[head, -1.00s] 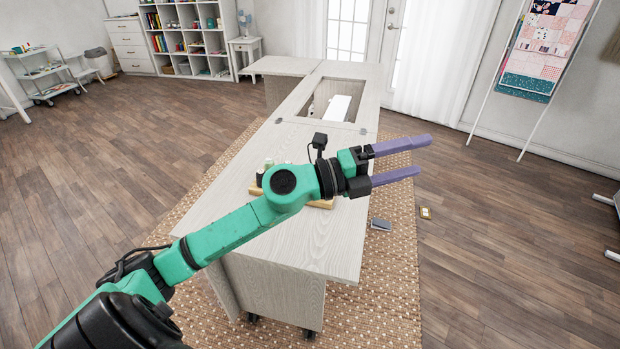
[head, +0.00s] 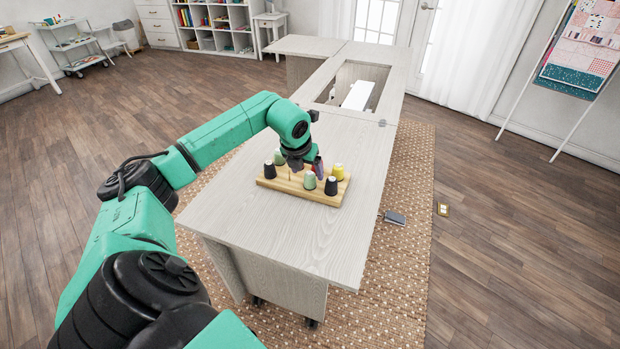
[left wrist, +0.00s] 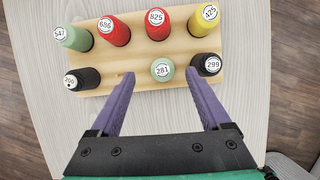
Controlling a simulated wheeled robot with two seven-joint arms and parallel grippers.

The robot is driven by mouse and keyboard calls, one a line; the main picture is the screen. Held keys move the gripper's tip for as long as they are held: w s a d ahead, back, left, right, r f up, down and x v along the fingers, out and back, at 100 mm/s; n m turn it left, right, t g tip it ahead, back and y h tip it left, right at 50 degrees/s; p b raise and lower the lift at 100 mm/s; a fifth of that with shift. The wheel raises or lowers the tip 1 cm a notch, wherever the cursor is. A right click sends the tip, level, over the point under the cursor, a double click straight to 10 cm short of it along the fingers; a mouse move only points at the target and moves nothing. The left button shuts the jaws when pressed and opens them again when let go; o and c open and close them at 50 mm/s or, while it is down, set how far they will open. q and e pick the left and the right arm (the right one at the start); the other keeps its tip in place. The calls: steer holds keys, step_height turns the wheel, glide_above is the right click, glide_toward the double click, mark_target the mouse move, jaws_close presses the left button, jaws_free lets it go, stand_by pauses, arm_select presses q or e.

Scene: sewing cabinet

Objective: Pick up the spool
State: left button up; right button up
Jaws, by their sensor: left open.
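A wooden rack (head: 289,187) on the cabinet top holds several spools; its edge also shows in the left wrist view (left wrist: 110,62). The light green spool 281 (left wrist: 162,70) stands in the front row, and in the head view (head: 309,181). Beside it are black spool 299 (left wrist: 206,65) and black spool 200 (left wrist: 82,78). Behind stand green 547 (left wrist: 74,38), red 686 (left wrist: 114,32), red 825 (left wrist: 158,25) and yellow 425 (left wrist: 204,20). My left gripper (left wrist: 159,77) is open and empty, its purple fingers pointing down at the rack, one toward each side of spool 281. The gripper partly hides the back row in the head view.
The cabinet top (head: 240,210) is clear around the rack. A recess with a white machine (head: 357,95) lies farther back.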

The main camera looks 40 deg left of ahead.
mark_target(310, 176)
arm_select(q)
steer(key=x, duration=0.3)
steer(key=shift+w+d+p, duration=0.15)
steer(key=shift+d+p, duration=0.1)
steer(key=shift+p, duration=0.05)
steer(key=shift+w+a+f, duration=0.15)
steer(key=shift+f, duration=0.25)
steer(key=shift+r, duration=0.1)
jaws_close()
step_height(310, 176, up, 20)
